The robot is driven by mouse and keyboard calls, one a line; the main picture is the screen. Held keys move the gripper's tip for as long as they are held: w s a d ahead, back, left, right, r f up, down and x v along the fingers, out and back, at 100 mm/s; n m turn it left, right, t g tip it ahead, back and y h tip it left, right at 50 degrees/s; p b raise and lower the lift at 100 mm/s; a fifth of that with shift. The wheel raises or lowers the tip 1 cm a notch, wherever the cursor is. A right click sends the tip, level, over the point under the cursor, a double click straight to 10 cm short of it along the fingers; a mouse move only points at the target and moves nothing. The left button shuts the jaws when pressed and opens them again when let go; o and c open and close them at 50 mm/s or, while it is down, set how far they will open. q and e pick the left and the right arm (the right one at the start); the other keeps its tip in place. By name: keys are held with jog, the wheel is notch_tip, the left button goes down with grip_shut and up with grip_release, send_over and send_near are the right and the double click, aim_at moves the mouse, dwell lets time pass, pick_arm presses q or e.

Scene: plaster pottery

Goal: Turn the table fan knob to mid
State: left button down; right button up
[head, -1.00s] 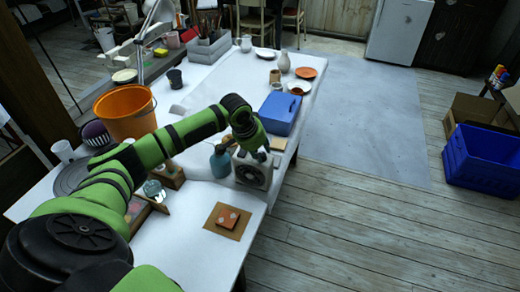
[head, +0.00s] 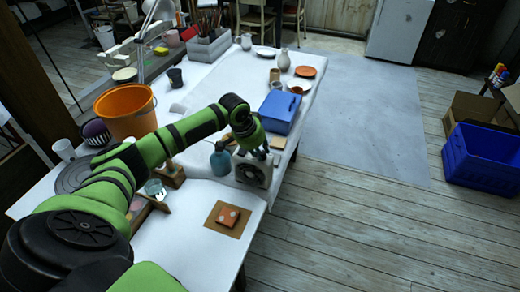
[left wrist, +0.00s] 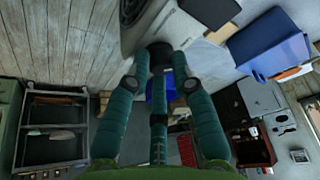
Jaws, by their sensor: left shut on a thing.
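The table fan (head: 253,173) is a small grey box-shaped unit near the right edge of the white table. My left gripper (head: 257,153) is at the top of the fan, coming down from above and behind it. In the left wrist view the left gripper (left wrist: 160,62) has its teal fingers closed around a small dark knob (left wrist: 159,48) on the fan's pale body (left wrist: 143,18). The fingers hide part of the knob, and I cannot read its setting. My right gripper is in neither view.
A blue box (head: 279,111) is behind the fan. An orange tile (head: 228,215) lies on a brown board in front. An orange bucket (head: 125,112) stands at the left.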

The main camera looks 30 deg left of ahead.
pick_arm(q)
jog(key=shift+a+m+h, duration=0.1)
jog(key=shift+m+h, duration=0.2)
jog(key=shift+m, duration=1.3)
jog(key=shift+w+a+f+m+g+h+b, duration=0.1)
jog(key=shift+m+g+h+b, duration=0.45)
jog(key=shift+m, duration=0.55)
jog(key=shift+m+h+b, duration=0.35)
jog(key=shift+m+b, duration=0.3)
jog(key=shift+m, duration=0.55)
jog(key=c, duration=1.4)
grip_release()
jog(key=shift+w+g, duration=0.1)
jog(key=shift+g, duration=0.15)
jog(key=shift+o, duration=0.2)
jog(key=shift+a+r, duration=0.1)
jog(key=shift+r, duration=0.1)
jog(key=v, duration=1.2)
